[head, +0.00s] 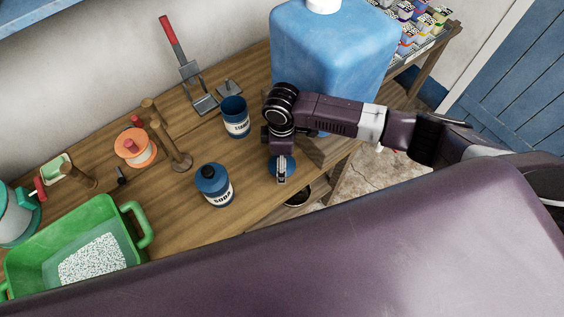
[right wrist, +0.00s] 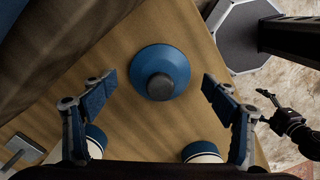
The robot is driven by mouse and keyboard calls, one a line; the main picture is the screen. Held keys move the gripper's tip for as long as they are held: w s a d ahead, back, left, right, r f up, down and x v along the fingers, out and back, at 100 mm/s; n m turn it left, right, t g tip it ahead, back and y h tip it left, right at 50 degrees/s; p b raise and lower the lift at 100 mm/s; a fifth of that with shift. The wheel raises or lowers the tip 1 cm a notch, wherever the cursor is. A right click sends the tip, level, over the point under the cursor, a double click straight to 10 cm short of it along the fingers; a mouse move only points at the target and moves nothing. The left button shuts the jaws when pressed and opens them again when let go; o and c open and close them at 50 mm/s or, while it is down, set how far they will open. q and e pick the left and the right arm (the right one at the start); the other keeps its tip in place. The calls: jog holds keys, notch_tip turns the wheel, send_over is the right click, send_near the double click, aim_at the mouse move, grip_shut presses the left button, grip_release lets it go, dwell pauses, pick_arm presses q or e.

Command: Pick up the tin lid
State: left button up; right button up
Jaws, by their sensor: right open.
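The tin lid is a blue disc (right wrist: 178,60) with a dark grey round knob. It lies on the wooden bench near its edge; in the head view its blue rim (head: 272,168) shows beside my right gripper (head: 283,177). In the right wrist view my right gripper (right wrist: 158,86) is open and empty, one finger on each side of the lid, pointing down at it. I cannot tell how far above the lid the fingertips are. A dark jawed part (right wrist: 288,118) at the right edge of the wrist view looks like my left gripper, too small to read.
A blue soda tin (head: 214,187) and a second blue tin (head: 235,117) stand near the lid. A large blue jug (head: 335,45) stands behind my right arm. A green tub (head: 105,215), wooden pegs, an orange spool (head: 135,147) and a red-handled tool (head: 185,65) occupy the left side.

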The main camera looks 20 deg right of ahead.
jog(key=shift+c, duration=0.2)
jog(key=shift+s, duration=0.1)
grip_shut()
dwell(0.4)
